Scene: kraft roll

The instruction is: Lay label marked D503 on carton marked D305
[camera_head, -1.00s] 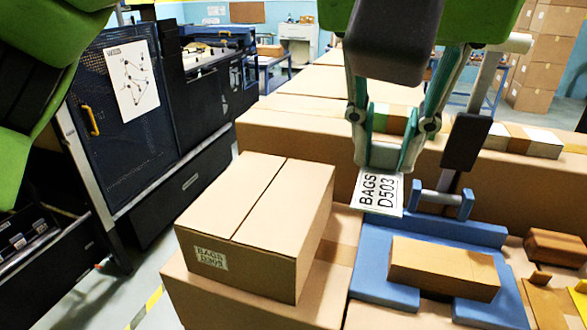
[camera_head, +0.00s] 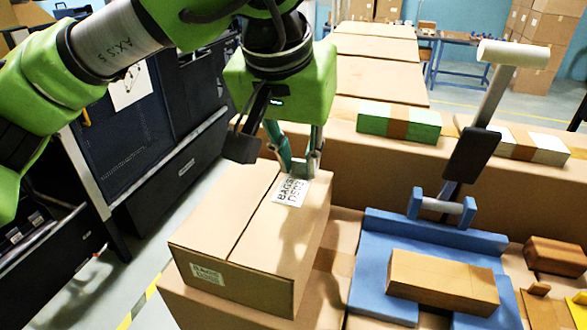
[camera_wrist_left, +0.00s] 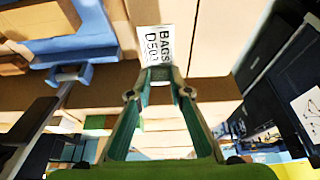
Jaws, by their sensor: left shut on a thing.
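The carton marked D305 (camera_head: 250,235) stands at the middle left of the head view, its flaps closed flat and its small marking (camera_head: 207,274) on the front face. My left gripper (camera_head: 300,170) is over the back right part of its top, shut on the white label marked D503 (camera_head: 290,191). The label sticks out from the fingertips towards the front, above the carton top. I cannot tell whether it touches the top. In the left wrist view the label (camera_wrist_left: 160,45) sits beyond the fingertips (camera_wrist_left: 160,75). My right gripper is not in view.
A blue fixture (camera_head: 375,265) with a brown block (camera_head: 440,278) stands right of the carton. A long cardboard surface with a green-ended bundle (camera_head: 400,122) lies behind. Dark machine cabinets (camera_head: 140,140) stand at the left. Much of the carton top is clear.

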